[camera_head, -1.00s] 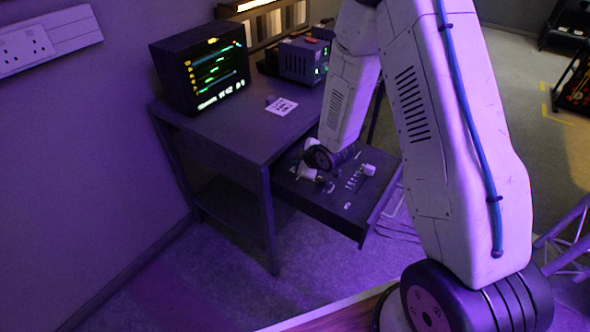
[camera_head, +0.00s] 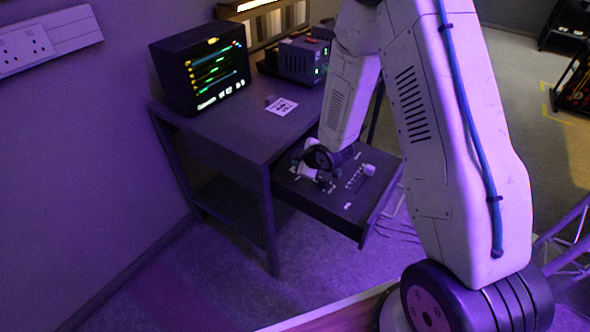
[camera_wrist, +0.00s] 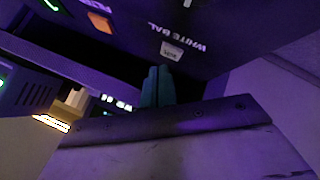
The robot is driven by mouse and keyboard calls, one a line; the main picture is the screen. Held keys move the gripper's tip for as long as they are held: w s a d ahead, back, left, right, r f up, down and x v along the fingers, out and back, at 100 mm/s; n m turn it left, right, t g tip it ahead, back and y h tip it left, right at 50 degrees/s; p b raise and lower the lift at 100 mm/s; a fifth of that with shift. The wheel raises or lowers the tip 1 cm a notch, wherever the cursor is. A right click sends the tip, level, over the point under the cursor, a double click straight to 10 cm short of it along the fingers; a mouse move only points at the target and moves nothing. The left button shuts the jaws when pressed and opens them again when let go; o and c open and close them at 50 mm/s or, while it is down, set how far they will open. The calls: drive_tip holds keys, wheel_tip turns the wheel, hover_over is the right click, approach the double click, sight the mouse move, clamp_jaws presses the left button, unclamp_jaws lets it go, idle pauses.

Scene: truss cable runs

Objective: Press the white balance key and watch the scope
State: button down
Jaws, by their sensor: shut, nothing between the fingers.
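The white balance key (camera_wrist: 172,50) is a small pale square key beside the "WHITE BAL" lettering on a dark panel in the wrist view. My gripper (camera_wrist: 159,72) is shut and empty, its two dark green fingertips together just below the key in that picture. I cannot tell whether they touch it. In the head view my gripper (camera_head: 329,186) is low over the panel (camera_head: 345,212), and my wrist hides part of the panel. The scope (camera_head: 202,72) is a dark boxy monitor on the desk, showing bright green, yellow and cyan traces.
An orange key (camera_wrist: 100,22) is near the white balance key. Small knobs and a white-topped lever (camera_head: 368,170) stand on the panel right of my gripper. A white printed card (camera_head: 282,107) lies on the desk (camera_head: 225,130). A grey box with green lights (camera_head: 302,60) stands behind.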

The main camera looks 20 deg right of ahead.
drive_tip(key=shift+f, duration=0.15)
drive_tip(key=shift+f, duration=0.3)
drive_tip(key=shift+f, duration=0.35)
idle(0.9)
drive_tip(key=shift+r, duration=0.8)
drive_tip(key=shift+r, duration=2.5)
